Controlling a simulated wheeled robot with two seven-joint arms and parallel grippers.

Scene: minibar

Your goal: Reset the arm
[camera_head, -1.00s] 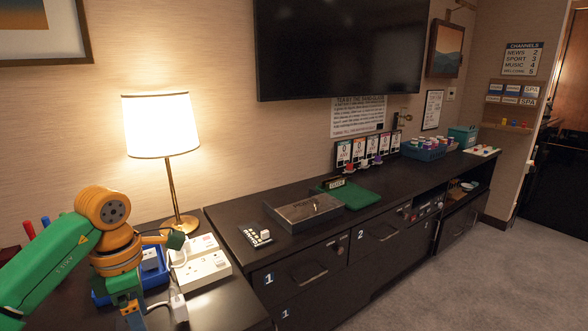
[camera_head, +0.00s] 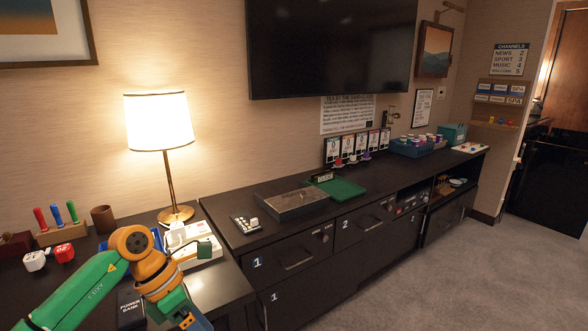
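My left arm (camera_head: 90,295), green with orange joints, comes in from the lower left and bends down over the desk. The arm's blue end runs off the bottom edge, so the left gripper's fingers do not show. My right arm and gripper are not in view.
A lit lamp (camera_head: 160,122), a brown cup (camera_head: 103,219), a rack of coloured tools (camera_head: 60,234) and a power bank (camera_head: 130,308) are near the arm. Floor on the right is clear.

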